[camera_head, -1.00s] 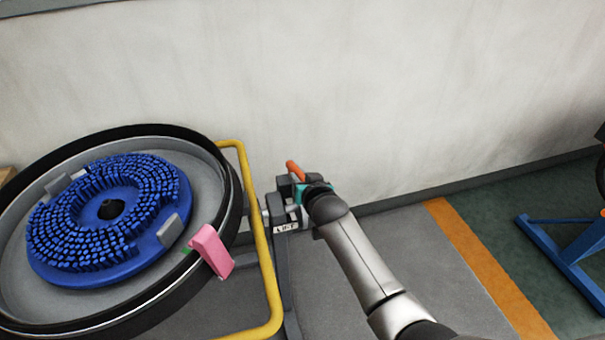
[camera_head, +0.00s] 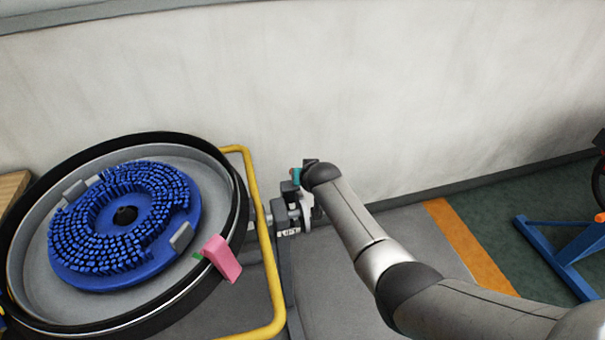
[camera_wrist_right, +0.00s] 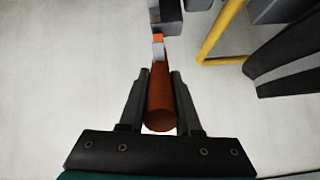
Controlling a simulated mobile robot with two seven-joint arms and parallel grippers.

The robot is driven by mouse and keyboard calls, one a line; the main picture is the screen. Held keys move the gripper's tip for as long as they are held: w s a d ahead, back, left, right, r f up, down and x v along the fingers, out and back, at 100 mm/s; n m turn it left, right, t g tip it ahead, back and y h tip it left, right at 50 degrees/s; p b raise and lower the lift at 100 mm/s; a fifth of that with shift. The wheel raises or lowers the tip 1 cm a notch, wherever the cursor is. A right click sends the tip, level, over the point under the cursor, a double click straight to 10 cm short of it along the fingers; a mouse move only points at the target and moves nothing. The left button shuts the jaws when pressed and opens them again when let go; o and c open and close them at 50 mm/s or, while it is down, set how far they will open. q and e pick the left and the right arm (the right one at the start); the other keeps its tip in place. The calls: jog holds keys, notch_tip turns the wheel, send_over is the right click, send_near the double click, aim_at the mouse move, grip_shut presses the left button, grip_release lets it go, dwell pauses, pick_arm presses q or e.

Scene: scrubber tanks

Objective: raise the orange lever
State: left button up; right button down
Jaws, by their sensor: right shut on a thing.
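The orange lever (camera_wrist_right: 160,98) stands between the two dark fingers of my right gripper (camera_wrist_right: 159,78) in the right wrist view. The fingers are shut on it from both sides, and its rounded end faces the camera. Its other end meets a grey block at the top of that view. In the head view, my right wrist and forearm cover most of the lever and the gripper, above a grey lever bracket (camera_head: 290,226) with a white label. My left gripper is not in view.
A round black-rimmed tank (camera_head: 240,215) with a blue brush disc (camera_head: 80,250) is at the left, with a pink tab (camera_head: 222,259) on its rim. A yellow rail (camera_head: 268,260) runs between it and the bracket. The pale wall (camera_head: 440,80) is behind.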

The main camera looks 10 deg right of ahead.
jog(key=shift+w+r, duration=0.1)
jog(key=shift+r, duration=0.05)
jog(key=c, duration=0.6)
grip_release()
jog(key=shift+s+r+p, duration=0.4)
jog(key=shift+s+p, duration=0.1)
jog(key=p+v, duration=0.5)
jog(key=v, duration=0.9)
jog(key=shift+f, duration=0.1)
